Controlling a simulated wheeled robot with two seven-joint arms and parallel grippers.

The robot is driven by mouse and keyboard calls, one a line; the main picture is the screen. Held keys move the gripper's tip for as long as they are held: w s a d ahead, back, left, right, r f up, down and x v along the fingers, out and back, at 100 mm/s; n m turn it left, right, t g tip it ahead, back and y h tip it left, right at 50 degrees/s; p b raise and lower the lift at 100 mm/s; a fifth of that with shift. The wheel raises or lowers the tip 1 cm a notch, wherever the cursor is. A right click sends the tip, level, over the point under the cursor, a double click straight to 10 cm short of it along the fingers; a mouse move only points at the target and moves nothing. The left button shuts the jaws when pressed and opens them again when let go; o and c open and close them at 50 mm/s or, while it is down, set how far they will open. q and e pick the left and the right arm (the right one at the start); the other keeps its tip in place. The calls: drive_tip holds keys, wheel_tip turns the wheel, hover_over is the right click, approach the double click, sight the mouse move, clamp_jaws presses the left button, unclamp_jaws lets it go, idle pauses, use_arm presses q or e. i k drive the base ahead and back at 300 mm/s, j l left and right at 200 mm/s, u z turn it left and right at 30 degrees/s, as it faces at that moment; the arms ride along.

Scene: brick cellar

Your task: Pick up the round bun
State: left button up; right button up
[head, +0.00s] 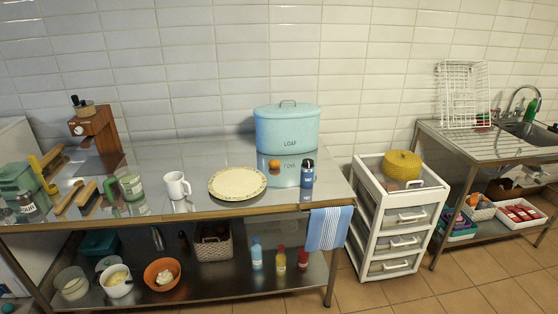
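A small round orange-brown thing (274,167) sits on the steel counter in the head view, just in front of the blue loaf tin. It may be the round bun, but it is too small to tell for sure. A cream plate with a patterned rim (237,197) lies to its left. A blue cup-like container (307,174) stands close to its right. Neither of my grippers shows in the head view.
The loaf tin (287,131) stands at the counter's back right. A white mug (177,186) and jars stand left of the plate. A striped towel (328,229) hangs at the front edge. A white drawer unit (396,268) stands right of the counter.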

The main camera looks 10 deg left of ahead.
sight(274, 164)
drive_tip(key=i+l+u, duration=0.2)
drive_tip(key=u, duration=0.25)
drive_tip(key=i+l+u, duration=0.2)
drive_tip(key=u, duration=0.25)
